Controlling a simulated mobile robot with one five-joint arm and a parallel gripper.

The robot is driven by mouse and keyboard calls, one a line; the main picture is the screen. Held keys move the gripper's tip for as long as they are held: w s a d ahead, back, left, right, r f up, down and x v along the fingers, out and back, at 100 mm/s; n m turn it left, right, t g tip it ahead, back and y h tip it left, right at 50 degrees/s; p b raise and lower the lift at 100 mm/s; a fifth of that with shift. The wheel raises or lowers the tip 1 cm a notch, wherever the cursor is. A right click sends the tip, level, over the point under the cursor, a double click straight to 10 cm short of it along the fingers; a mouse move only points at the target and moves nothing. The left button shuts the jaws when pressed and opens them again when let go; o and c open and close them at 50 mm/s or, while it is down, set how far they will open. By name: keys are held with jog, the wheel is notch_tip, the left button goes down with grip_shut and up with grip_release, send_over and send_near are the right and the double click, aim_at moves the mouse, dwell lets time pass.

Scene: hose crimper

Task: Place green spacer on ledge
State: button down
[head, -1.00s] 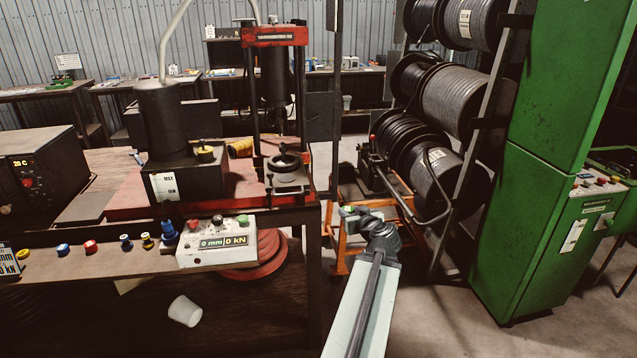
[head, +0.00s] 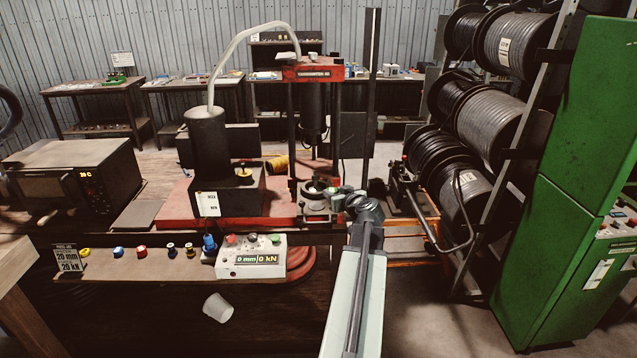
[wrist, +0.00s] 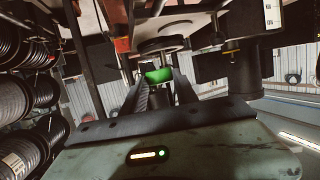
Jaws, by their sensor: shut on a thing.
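My gripper (head: 342,198) is shut on the green spacer (wrist: 158,75), which shows between its two dark fingertips in the wrist view. In the head view the spacer is small and hard to make out at the gripper's end. My gripper is in front of the press, close to its round dark base fitting (head: 316,188) at the right. The ledge (head: 150,268) is a narrow brown shelf along the table's front, left of and below my gripper. Yellow, blue and red spacers stand on it in a spaced row.
A control box (head: 252,258) reading 0 mm and 0 kN is at the ledge's right end. A sign (head: 67,259) reading 20 mm, 20 kN stands at its left end. The red press (head: 312,72) rises behind. Cable reels (head: 495,110) and a green cabinet (head: 575,190) are at right.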

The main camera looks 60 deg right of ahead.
notch_tip(320, 180, up, 4)
jog(key=r+p, duration=0.1)
jog(key=p, duration=0.1)
send_over(319, 209)
jog(key=shift+n+t+y, duration=0.3)
jog(key=shift+n+y, duration=0.1)
notch_tip(319, 209, down, 11)
jog(key=b, duration=1)
jog(key=shift+r, duration=0.2)
jog(key=shift+f, duration=0.2)
jog(key=c, duration=0.9)
grip_release()
jog(key=shift+c, duration=0.2)
jog(key=shift+r, duration=0.1)
